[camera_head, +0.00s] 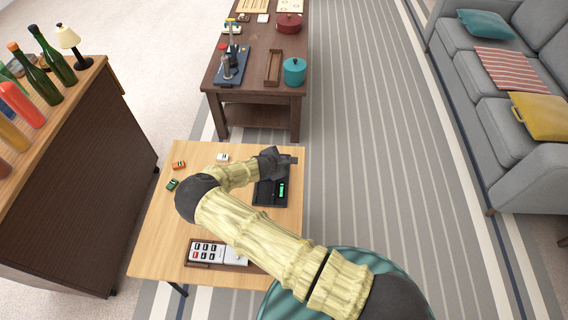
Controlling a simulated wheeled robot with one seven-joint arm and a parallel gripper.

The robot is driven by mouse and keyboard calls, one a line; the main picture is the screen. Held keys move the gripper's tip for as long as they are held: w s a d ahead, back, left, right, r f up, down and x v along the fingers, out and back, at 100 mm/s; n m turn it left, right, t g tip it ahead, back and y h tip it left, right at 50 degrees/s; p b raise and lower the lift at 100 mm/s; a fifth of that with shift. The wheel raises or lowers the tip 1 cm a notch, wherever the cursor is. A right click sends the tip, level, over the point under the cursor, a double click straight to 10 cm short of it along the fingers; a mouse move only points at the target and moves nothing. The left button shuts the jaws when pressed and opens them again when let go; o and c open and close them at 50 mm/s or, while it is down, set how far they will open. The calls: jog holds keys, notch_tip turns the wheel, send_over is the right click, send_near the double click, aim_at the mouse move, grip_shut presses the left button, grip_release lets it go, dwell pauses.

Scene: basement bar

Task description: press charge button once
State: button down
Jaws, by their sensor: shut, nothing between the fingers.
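A small black device (264,194) with a lit green strip (281,190) lies on the light wooden table (165,235), near its right edge. A charge button cannot be made out at this size; my arm and gripper cover part of the device's far side. My gripper (291,159) is dark and shut, with nothing seen in it. It is at the far end of the device, its tips towards the table's right edge. Whether it touches the device cannot be told.
Small orange (179,165), white (223,157) and green (172,184) toy cars stand at the table's far left. A tray with white and red pieces (203,251) lies at the near side. A dark wooden table (262,95) stands beyond; a bottle-topped cabinet (85,165) is left.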

jog(key=shift+f+b, duration=0.35)
jog(key=shift+f, duration=0.05)
dwell(0.4)
jog(key=shift+r, duration=0.1)
jog(key=shift+r+p, duration=0.6)
jog(key=shift+r, duration=0.15)
jog(key=shift+r+p, duration=1.8)
jog(key=shift+r, duration=0.75)
